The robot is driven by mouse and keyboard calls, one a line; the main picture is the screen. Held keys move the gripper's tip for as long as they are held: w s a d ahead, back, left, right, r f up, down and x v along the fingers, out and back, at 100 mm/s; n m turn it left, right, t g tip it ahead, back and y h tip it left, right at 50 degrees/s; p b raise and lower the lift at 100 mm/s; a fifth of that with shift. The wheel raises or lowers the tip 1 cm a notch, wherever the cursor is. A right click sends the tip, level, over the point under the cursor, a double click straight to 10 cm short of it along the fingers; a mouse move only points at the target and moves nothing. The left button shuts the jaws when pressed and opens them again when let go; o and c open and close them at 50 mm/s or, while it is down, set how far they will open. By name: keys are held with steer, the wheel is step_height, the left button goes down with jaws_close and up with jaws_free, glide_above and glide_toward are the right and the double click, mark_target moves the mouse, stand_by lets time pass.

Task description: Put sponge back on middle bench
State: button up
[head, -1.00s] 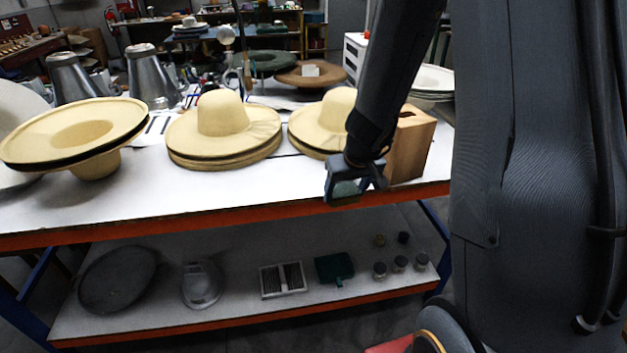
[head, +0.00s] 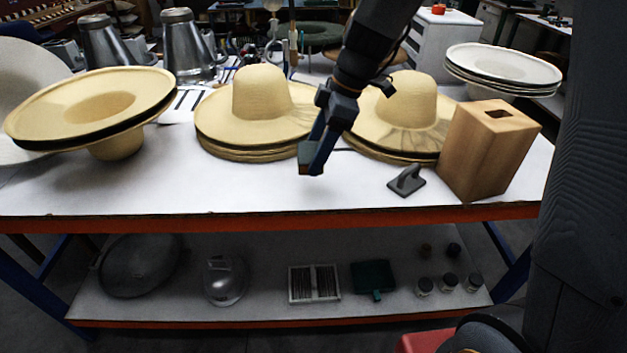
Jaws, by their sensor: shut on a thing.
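My gripper (head: 316,160) is shut on a small grey-green block, which looks like the sponge (head: 305,154). The fingers hide part of it. My gripper points down over the white-topped bench (head: 270,193), in front of the gap between two stacks of straw hats. The sponge seems a little above the bench top, but I cannot tell the exact gap.
Straw hat stacks (head: 258,118) and (head: 412,115) stand behind my gripper. A tilted hat (head: 90,105) is at the left. A grey handled tool (head: 406,181) and a wooden box (head: 488,155) stand to the right. The front strip of the bench top is clear.

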steer(key=f, duration=0.4)
steer(key=f+p, duration=0.1)
steer(key=f, duration=0.3)
steer(key=shift+d+f, duration=0.2)
steer(key=shift+f, duration=0.05)
steer(key=shift+f, duration=0.15)
steer(key=o, duration=1)
steer(key=shift+c, duration=0.2)
steer(key=shift+r, duration=0.25)
steer(key=b+v, duration=0.2)
steer(key=v, duration=0.9)
steer(key=s+d+f+m+h, duration=0.2)
steer(key=s+d+f+m, duration=0.2)
steer(key=s+m, duration=0.3)
steer(key=s+d+f+m+h, duration=0.2)
steer(key=s+d+f+m, duration=0.2)
steer(key=s+d+m, duration=0.2)
steer(key=s+m, duration=0.2)
steer(key=m, duration=0.2)
steer(key=shift+m, duration=0.4)
